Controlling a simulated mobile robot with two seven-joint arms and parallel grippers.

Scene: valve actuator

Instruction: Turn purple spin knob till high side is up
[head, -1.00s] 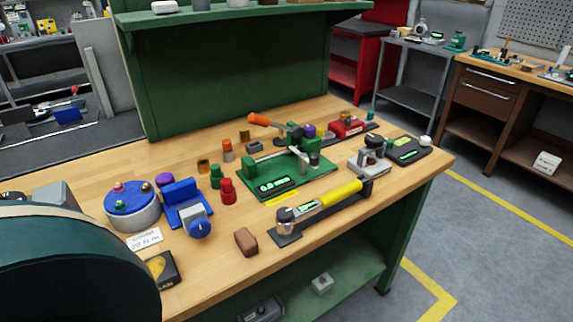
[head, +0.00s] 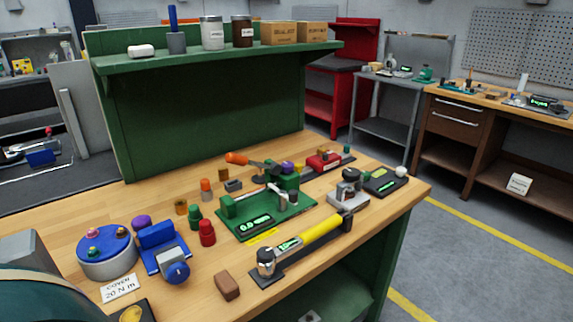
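Two purple parts show on the wooden workbench in the head view. One purple round piece (head: 141,221) sits at the left, beside the blue vise-like device (head: 160,247) and behind the blue-topped round cover (head: 106,246). A smaller purple piece (head: 287,167) is farther back, by the green fixture (head: 268,216), partly hidden by its parts. I cannot tell which is the spin knob, nor which side of either is high. Neither of my grippers is in view.
A yellow-handled torque tool (head: 318,236) lies along the front of the bench, near a brown block (head: 227,286). Red and green small pieces stand mid-bench. A green shelf (head: 215,60) with jars and boxes rises behind. Floor at the right is clear.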

